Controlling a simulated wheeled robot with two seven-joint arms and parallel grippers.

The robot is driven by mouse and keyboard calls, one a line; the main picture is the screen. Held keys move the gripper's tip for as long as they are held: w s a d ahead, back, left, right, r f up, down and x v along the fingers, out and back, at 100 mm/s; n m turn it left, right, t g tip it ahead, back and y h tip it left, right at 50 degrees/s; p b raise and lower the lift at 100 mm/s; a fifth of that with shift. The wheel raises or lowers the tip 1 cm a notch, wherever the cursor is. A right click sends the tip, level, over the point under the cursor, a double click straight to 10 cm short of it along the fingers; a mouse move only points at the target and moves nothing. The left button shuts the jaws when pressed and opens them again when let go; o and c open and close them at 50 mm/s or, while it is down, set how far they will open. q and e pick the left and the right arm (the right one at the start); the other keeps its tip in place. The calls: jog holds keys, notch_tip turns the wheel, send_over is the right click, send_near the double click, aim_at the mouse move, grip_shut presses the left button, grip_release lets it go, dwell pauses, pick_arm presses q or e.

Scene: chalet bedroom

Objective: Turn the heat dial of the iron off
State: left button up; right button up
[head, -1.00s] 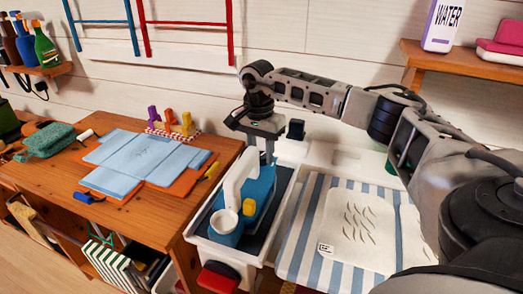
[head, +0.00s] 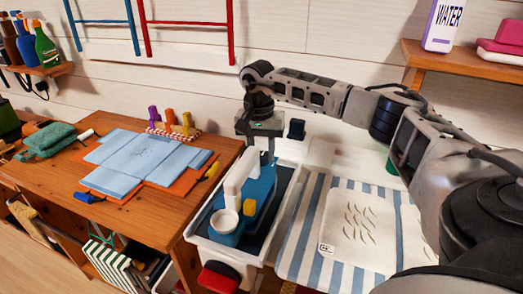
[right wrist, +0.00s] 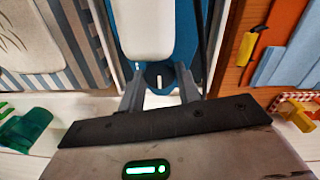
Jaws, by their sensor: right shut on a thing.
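The iron (head: 262,188) is blue with a white handle and lies in a white-rimmed tray with a dark bottom (head: 289,194). Its handle (right wrist: 145,30) and blue body (right wrist: 187,50) also show in the right wrist view. The dark round heat dial (right wrist: 160,75) has a white mark running up and down that picture. My right gripper (head: 263,158) reaches down to the far end of the iron. In the right wrist view its fingers (right wrist: 160,88) stand on both sides of the dial, shut on it. The dial is hard to see in the head view. My left gripper is out of view.
A striped ironing surface (head: 290,258) with a white folded cloth (head: 360,230) is right of the tray. The wooden table (head: 215,150) at left holds folded blue cloth (head: 140,155) and sewing things. A shelf (head: 480,70) with a water carton (head: 443,25) is at upper right.

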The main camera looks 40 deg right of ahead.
jog(key=o, duration=1)
jog(key=shift+c, duration=0.2)
notch_tip(320, 180, up, 16)
jog(key=shift+w+a, duration=0.2)
jog(key=shift+w, duration=0.05)
